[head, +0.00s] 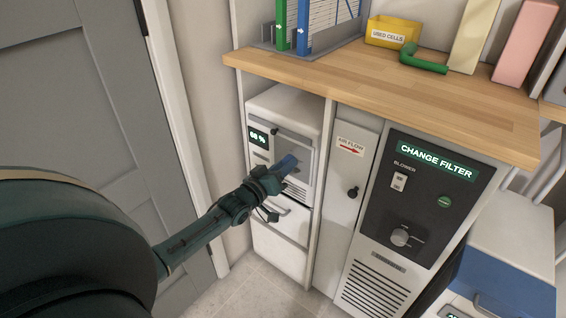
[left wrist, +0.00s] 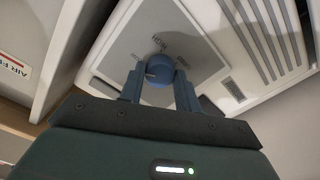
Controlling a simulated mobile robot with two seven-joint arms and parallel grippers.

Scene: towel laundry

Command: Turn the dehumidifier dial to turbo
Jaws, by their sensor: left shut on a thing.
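The dehumidifier (head: 282,103) is a white box under the wooden worktop, with a small lit display (head: 259,137) reading what looks like 68 %. My left gripper (head: 283,170) is at the grey panel on its front. The two fingers of my left gripper (left wrist: 159,88) are closed on the dial from either side. In the head view the gripper partly hides the dial. My right gripper is not in view.
A dark panel (head: 418,192) with a "CHANGE FILTER" display and its own knob (head: 400,237) stands to the right. A narrow "AIR FLOW" panel (head: 346,190) stands between. The wooden worktop (head: 400,85) overhangs the dehumidifier. A grey door (head: 80,110) is at left.

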